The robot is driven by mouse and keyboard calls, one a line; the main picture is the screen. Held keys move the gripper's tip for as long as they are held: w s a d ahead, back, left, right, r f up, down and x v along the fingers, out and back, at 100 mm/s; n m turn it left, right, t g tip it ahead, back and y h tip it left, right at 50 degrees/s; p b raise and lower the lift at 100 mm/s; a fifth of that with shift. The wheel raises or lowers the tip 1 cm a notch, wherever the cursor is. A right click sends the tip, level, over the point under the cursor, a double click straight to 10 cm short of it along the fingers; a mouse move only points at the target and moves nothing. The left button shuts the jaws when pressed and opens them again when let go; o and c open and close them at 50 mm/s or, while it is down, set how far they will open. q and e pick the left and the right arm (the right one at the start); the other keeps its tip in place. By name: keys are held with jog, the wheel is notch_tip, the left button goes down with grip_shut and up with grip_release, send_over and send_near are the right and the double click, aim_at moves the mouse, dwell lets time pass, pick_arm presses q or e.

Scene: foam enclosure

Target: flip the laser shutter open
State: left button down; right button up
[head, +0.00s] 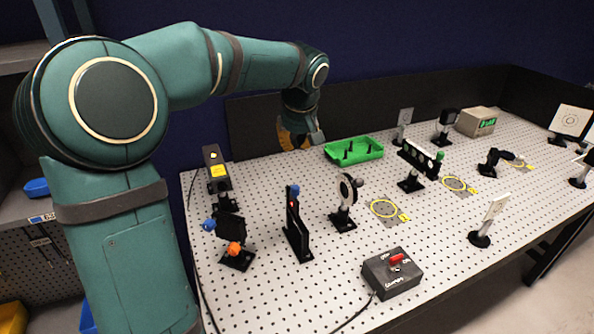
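A black upright plate (299,226) on a black foot, with a blue knob on top and a small red spot on its face, stands at the front left of the perforated table; it looks like the laser shutter. A black laser-like box (215,170) with a yellow label stands behind it to the left. My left gripper (296,140) is at the back of the table, left of the green tray and well apart from the shutter. It is small and partly hidden by its wrist, so I cannot tell its opening. My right gripper is not in view.
A mount with blue and orange knobs (232,232) stands left of the shutter, and a round disc mount (345,203) right of it. A red-switch box (393,276) sits in front. A green tray (356,150) and several optics stand farther right.

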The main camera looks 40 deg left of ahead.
aim_at(294, 199)
pick_arm(q)
jog(key=shift+s+d, duration=0.1)
notch_tip(294, 199, down, 9)
jog(key=b, duration=0.2)
jog(key=shift+s+d+f, duration=0.15)
jog(key=shift+d+f, duration=0.05)
dwell(0.6)
jog(key=shift+d, duration=0.1)
